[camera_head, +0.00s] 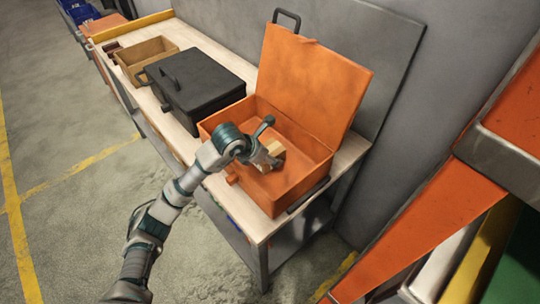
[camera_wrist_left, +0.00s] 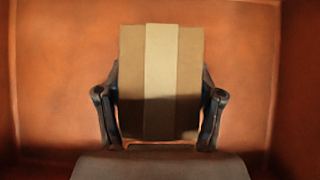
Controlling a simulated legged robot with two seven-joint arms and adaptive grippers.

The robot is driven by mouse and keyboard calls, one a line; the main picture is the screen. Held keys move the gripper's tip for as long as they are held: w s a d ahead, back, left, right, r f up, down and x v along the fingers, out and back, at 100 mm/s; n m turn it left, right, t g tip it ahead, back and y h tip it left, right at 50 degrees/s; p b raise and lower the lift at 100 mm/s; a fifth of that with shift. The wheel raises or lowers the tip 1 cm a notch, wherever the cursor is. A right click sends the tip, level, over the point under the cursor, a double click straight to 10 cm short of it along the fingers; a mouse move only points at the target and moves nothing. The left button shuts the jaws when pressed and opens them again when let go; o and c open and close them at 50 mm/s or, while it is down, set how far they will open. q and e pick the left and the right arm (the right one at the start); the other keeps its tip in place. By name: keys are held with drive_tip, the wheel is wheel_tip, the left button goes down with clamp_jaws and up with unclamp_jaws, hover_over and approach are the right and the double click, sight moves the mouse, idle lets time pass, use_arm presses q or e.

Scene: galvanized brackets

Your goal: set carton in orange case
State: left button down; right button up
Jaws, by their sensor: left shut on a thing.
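The orange case (camera_head: 265,200) stands on the near end of the workbench with its lid (camera_head: 312,80) open and tilted back. My left gripper (camera_head: 272,157) is inside the outline of the case and shut on a small brown carton (camera_head: 276,151). In the left wrist view the carton (camera_wrist_left: 161,75), with a paler tape strip down its middle, sits between both fingers of my left gripper (camera_wrist_left: 160,115). Orange case walls (camera_wrist_left: 60,70) surround it there. I cannot tell whether the carton touches the case floor. My right gripper is not in view.
A closed black case (camera_head: 195,80) stands beside the orange case on the wooden bench top (camera_head: 180,140). Beyond it is an open cardboard box (camera_head: 148,58). A grey wall panel stands behind the bench, and an orange rack beam (camera_head: 430,225) fills the right.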

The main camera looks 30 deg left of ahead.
use_arm(q)
drive_tip(key=shift+d, duration=0.8)
drive_tip(key=shift+c, duration=1.2)
unclamp_jaws()
drive_tip(key=shift+o, duration=0.4)
drive_tip(key=shift+a, duration=0.25)
drive_tip(key=shift+a+f, duration=0.15)
drive_tip(key=shift+a, duration=0.4)
drive_tip(key=shift+d, duration=0.55)
drive_tip(key=shift+r, duration=0.35)
drive_tip(key=v, duration=0.2)
drive_tip(key=p+v, duration=0.1)
drive_tip(key=v, duration=0.1)
drive_tip(key=p+v, duration=0.1)
drive_tip(key=v, duration=0.1)
drive_tip(key=shift+s+a+r, duration=0.1)
drive_tip(key=shift+a+r, duration=0.15)
drive_tip(key=shift+a, duration=0.2)
drive_tip(key=p+v, duration=0.1)
drive_tip(key=v, duration=0.1)
drive_tip(key=p+v, duration=0.1)
drive_tip(key=v, duration=0.2)
drive_tip(key=shift+s+d, duration=0.2)
drive_tip(key=shift+s, duration=0.05)
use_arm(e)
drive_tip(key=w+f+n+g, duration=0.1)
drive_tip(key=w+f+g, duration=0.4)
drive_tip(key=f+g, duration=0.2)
